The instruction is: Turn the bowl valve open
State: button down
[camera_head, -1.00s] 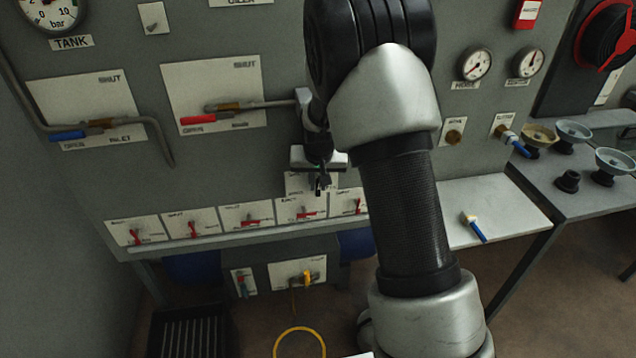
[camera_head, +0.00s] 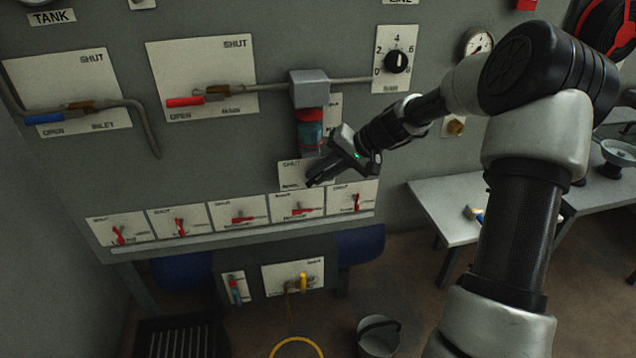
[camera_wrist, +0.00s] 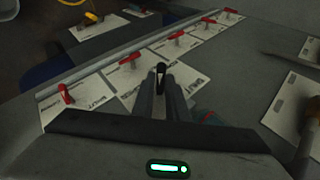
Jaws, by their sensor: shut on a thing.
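The bowl unit, with a red band and blue-green bowl (camera_head: 310,131), hangs under a grey block on the panel. Below it is a white plate (camera_head: 293,174) marked SHUT, partly covered by my gripper (camera_head: 317,182). My gripper reaches in from the right, tilted down to the left. In the wrist view, my gripper (camera_wrist: 161,82) has its two fingers close together around a small black piece (camera_wrist: 161,70), apparently the bowl valve's handle. The valve's body is hidden, and I cannot read the handle's exact angle.
A row of plates with red levers (camera_head: 238,217) runs just below my gripper. The main valve's red handle (camera_head: 185,102) is up to the left, the inlet's blue handle (camera_head: 45,119) farther left. A bucket (camera_head: 379,337) stands on the floor; a side table (camera_head: 450,213) is at right.

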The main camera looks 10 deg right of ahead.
jog(key=y+b, duration=0.1)
jog(key=m+y+b, duration=0.1)
jog(key=y, duration=0.1)
jog(key=f+y+b, duration=0.1)
jog(key=y, duration=0.1)
jog(key=shift+d+f+t, duration=0.1)
jog(key=shift+d+t, duration=0.2)
jog(key=shift+t, duration=0.1)
jog(key=shift+f+m+t+y+b, duration=0.15)
jog(key=shift+m+y+b, duration=0.25)
jog(key=shift+y, duration=0.35)
jog(key=shift+m+t+y+b, duration=0.15)
jog(key=shift+m+y+b, duration=0.2)
jog(key=shift+y, duration=0.7)
jog(key=c, duration=1.7)
grip_release()
jog(key=shift+c, duration=0.2)
jog(key=shift+d, duration=0.1)
jog(key=f+p+v, duration=0.1)
jog(key=p+v, duration=0.1)
jog(key=v, duration=1.5)
jog(key=shift+s+r, duration=0.25)
jog(key=shift+r, duration=0.2)
